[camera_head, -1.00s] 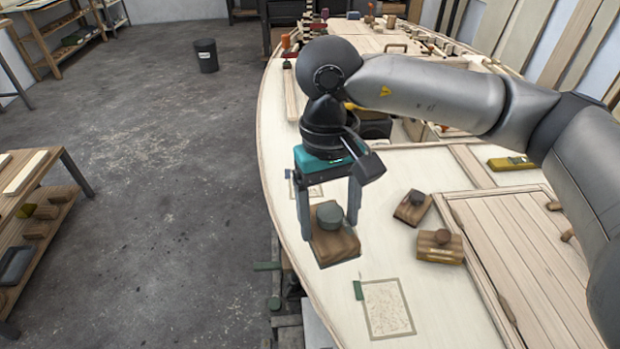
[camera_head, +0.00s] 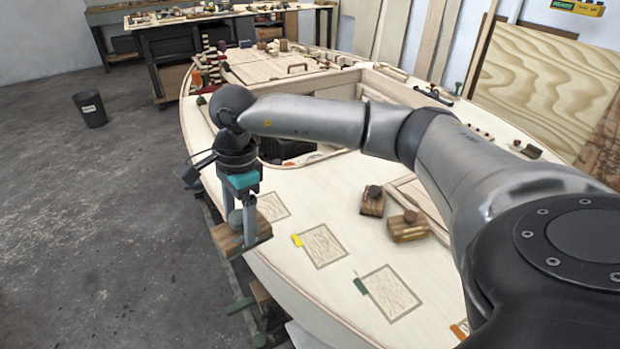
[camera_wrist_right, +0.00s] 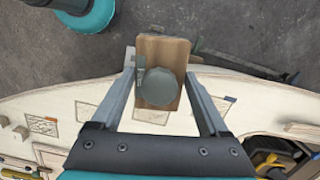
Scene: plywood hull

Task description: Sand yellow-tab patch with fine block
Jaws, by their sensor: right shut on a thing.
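My right gripper (camera_head: 240,220) is shut on a brown wooden sanding block (camera_head: 228,241) with a round grey-green knob. It holds the block at the hull's left edge, partly beyond the rim. In the right wrist view the block (camera_wrist_right: 160,52) lies between the fingers, with floor behind its far end. The yellow-tab patch (camera_head: 323,246) is a framed, rough square on the pale deck, right of the block and apart from it. Its yellow tab (camera_head: 297,240) is at its left corner. My left gripper is not seen in the head view.
A green-tab patch (camera_head: 391,292) lies nearer on the deck. Another patch (camera_head: 273,207) lies just behind the gripper. Two other knobbed blocks, (camera_head: 371,206) and (camera_head: 409,232), rest right of the patches. An orange tab (camera_head: 460,330) shows at the lower edge. Deck around the yellow-tab patch is clear.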

